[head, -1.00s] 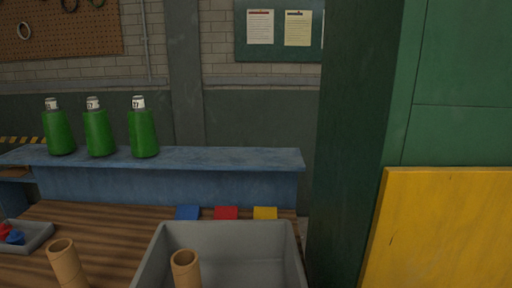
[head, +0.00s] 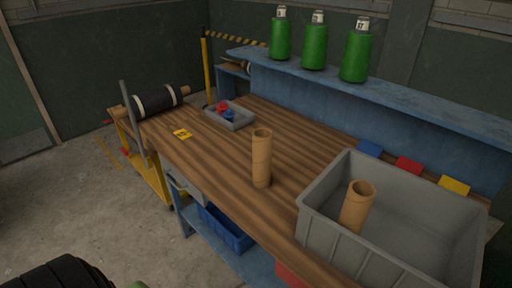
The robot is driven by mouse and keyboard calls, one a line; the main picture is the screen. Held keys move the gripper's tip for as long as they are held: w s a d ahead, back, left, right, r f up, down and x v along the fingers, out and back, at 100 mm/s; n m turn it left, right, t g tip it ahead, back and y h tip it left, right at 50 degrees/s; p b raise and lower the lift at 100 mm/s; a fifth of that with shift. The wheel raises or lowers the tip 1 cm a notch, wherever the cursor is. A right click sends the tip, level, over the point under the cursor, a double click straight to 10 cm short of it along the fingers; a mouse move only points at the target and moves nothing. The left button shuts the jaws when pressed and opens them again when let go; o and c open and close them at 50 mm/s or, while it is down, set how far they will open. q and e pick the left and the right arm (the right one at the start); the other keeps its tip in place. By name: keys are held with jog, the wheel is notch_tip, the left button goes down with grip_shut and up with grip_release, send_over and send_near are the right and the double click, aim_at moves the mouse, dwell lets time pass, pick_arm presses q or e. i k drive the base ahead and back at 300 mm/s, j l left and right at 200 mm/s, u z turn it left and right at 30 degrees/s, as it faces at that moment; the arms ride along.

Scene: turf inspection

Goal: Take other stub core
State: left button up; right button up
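One tan stub core (head: 262,160), a hollow cardboard-like tube, stands upright on the wooden workbench (head: 215,158), near its front edge. A second stub core (head: 356,207) stands inside the grey bin (head: 325,236), leaning slightly, towards the bin's left side. The bin's front wall hides its lower end. Neither gripper shows in the head view.
A small grey tray (head: 236,121) with red and blue pieces sits further back on the bench. Green bottles (head: 314,46) line the blue shelf (head: 400,98). A dark roll (head: 160,100) lies at the bench's far left end. Bench top between tray and standing core is clear.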

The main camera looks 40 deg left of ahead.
aim_at(262, 160)
jog(key=u, duration=1.05)
